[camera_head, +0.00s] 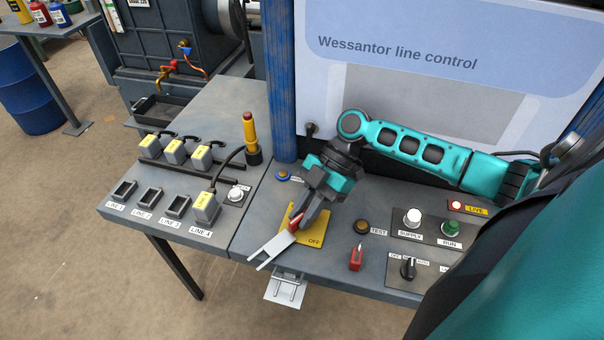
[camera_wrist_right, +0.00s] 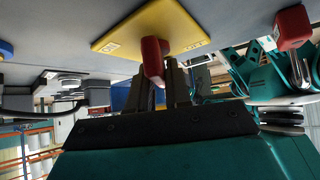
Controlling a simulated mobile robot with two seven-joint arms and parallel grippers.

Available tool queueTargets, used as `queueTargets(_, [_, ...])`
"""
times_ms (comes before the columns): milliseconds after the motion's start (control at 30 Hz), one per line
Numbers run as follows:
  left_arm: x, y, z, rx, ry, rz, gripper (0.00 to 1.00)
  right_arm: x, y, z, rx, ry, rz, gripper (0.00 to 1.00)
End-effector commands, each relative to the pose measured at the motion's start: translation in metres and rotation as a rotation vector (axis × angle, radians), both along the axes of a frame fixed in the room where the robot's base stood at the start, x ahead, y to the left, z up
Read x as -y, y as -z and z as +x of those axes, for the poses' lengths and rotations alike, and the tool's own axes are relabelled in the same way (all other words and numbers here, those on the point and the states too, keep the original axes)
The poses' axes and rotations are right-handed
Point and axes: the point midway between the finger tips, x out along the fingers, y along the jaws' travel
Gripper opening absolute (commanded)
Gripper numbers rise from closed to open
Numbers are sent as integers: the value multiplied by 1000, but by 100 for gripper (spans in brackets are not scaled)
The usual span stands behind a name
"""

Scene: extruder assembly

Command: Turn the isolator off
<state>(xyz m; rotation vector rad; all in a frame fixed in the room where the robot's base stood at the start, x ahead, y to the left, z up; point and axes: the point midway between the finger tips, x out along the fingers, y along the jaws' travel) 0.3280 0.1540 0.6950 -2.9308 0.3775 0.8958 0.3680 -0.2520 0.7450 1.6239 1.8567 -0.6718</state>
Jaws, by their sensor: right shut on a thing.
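The isolator is a yellow plate (camera_head: 314,228) marked OFF, with a red handle (camera_head: 295,222), on the console top. My right gripper (camera_head: 304,218) reaches down over the plate and hides part of it and of the handle. In the right wrist view its two dark fingers (camera_wrist_right: 163,85) are shut on the red handle (camera_wrist_right: 152,58), which stands out from the yellow plate (camera_wrist_right: 150,28). The way the handle points is hard to tell. My left gripper is not in view.
A red padlock-like piece (camera_head: 356,258), TEST button (camera_head: 362,227) and black selector (camera_head: 408,268) lie to the right. Yellow-labelled plugs (camera_head: 205,207) and a blue post (camera_head: 281,90) are left.

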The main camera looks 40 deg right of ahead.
Motion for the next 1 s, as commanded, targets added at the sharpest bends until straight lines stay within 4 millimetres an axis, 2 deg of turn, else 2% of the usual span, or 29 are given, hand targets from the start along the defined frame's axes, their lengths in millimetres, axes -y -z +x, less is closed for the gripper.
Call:
queueTargets(133, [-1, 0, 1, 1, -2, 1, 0, 1, 0, 0, 0, 2, -3, 0])
queueTargets(167, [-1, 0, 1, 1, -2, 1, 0, 1, 0, 0, 0, 2, -3, 21])
queueTargets(367, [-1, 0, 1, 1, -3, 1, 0, 0, 0, 0, -1, 1, -2, 39])
queueTargets(867, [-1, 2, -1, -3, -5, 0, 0, -1, 0, 0, -1, 2, 0, 39])
queueTargets(1000, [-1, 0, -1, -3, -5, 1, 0, -7, -1, 4, 0, 16, 2, 39])
